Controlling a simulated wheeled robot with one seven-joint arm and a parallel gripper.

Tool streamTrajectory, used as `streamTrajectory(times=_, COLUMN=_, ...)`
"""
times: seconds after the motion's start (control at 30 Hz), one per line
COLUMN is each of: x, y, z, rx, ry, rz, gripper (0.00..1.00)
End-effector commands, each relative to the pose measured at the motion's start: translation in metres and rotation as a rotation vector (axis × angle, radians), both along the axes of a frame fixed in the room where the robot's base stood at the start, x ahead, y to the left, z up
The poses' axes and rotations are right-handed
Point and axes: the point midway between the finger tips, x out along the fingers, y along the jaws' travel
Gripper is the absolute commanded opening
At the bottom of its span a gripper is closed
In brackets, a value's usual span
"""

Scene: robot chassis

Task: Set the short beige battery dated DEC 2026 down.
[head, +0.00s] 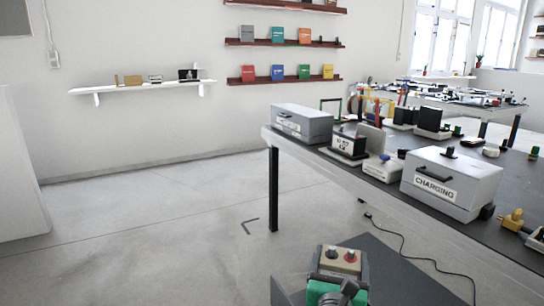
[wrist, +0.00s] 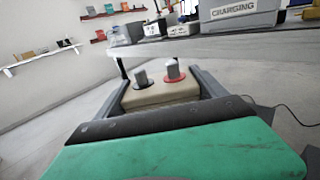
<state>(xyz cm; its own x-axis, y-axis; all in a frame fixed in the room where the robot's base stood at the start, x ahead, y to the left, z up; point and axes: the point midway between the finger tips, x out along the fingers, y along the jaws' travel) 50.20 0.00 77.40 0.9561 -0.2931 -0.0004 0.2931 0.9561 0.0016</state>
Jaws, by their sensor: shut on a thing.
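A short beige battery (head: 339,264) with two terminals on top sits between the jaws of my gripper (head: 340,270), at the bottom of the head view. In the wrist view the same battery (wrist: 158,95) shows one terminal with a dark base and one with a red base. My gripper (wrist: 163,88) is shut on it, with a finger along each side. The battery is held in the air in front of the table, over the floor side. No date is readable on it from these views.
A long dark-topped table (head: 335,172) runs along the right. On it stand a grey box marked CHARGING (head: 451,185), another grey box (head: 301,122) and a black-and-white labelled unit (head: 349,144). A white wall shelf (head: 140,88) is at left; the floor there is clear.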

Motion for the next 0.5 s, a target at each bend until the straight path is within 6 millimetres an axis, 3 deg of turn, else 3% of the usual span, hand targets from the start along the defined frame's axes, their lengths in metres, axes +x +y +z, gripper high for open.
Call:
streamTrajectory(times=0.03, x=0.002, y=-0.001, z=0.015, rx=0.0, ry=-0.008, rz=-0.004, gripper=0.09)
streamTrajectory(times=0.27, x=0.006, y=0.0, z=0.04, rx=-0.001, ry=-0.01, rz=-0.008, gripper=0.09)
streamTrajectory(times=0.5, x=0.014, y=0.001, z=0.083, rx=-0.001, ry=-0.011, rz=-0.012, gripper=0.09)
